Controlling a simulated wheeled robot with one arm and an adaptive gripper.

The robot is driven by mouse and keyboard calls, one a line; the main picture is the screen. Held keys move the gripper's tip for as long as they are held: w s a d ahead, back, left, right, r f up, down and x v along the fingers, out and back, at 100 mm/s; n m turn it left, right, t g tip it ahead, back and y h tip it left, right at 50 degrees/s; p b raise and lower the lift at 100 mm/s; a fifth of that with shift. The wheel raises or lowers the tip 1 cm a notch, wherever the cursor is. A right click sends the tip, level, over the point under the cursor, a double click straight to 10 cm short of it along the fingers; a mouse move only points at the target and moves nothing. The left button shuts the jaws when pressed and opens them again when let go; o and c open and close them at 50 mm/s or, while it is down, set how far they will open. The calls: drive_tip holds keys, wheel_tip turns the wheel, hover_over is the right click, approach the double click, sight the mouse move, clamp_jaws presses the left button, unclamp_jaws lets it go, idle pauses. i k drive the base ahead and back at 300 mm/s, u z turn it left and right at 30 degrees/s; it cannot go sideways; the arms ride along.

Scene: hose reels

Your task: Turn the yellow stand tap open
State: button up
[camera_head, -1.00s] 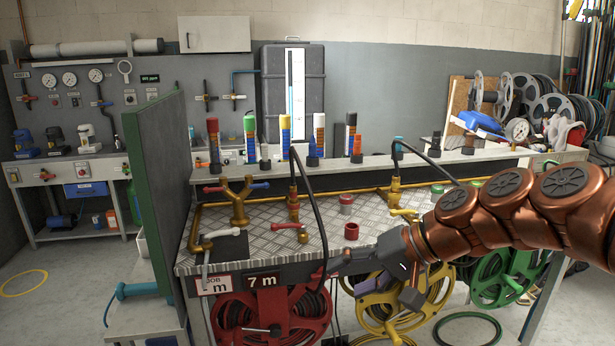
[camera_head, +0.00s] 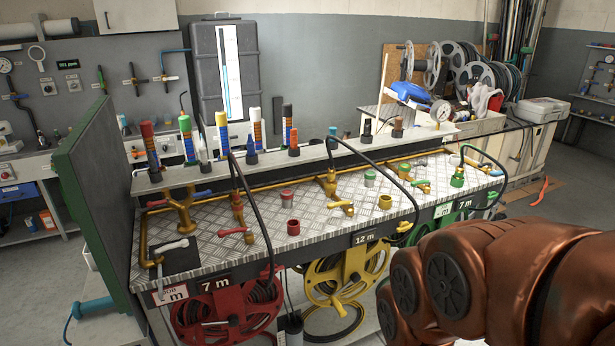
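The yellow stand tap (camera_head: 341,207) is on the chequer-plate bench top (camera_head: 310,222), near the middle of its front part. The yellow hose reel (camera_head: 345,282) hangs below the bench under the 12 m label (camera_head: 364,239). My copper arm fills the lower right of the head view. My gripper is outside the picture.
A red tap (camera_head: 236,231) and red reel (camera_head: 228,315) are to the left. A green tap (camera_head: 420,185) is to the right. Loose red (camera_head: 293,227) and yellow (camera_head: 385,202) fittings stand nearby. Arching black hoses cross above the bench. A green panel (camera_head: 98,195) closes the left end.

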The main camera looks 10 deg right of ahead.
sight(331, 206)
drive_tip(key=z, duration=0.05)
drive_tip(key=k, duration=0.5)
drive_tip(key=u, duration=0.75)
drive_tip(key=i, duration=1.4)
drive_tip(key=z, duration=0.2)
